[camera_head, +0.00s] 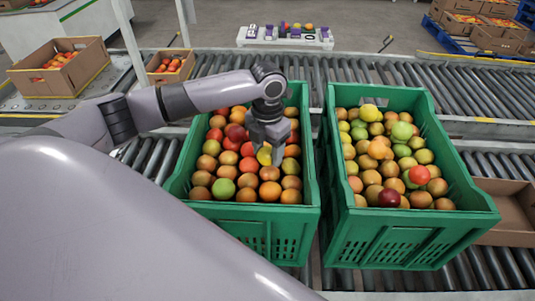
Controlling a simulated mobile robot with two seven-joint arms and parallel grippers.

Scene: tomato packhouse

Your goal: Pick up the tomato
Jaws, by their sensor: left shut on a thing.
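My left gripper (268,152) points down into the left green crate (262,228), among red, orange and brownish tomatoes. Its fingers are shut on a yellow tomato (264,157), which shows partly between and beside the fingertips. I cannot tell whether this tomato is lifted clear of the others. Red tomatoes (248,164) lie close to the left of the fingers. A green tomato (223,188) lies at the front left of the same crate. My right gripper is not in view.
A second green crate (420,240) with mixed green, orange and red fruit stands close on the right. Both rest on a roller conveyor (150,158). An empty cardboard box (512,205) is at the right. Cardboard boxes of tomatoes (60,72) stand behind on the left.

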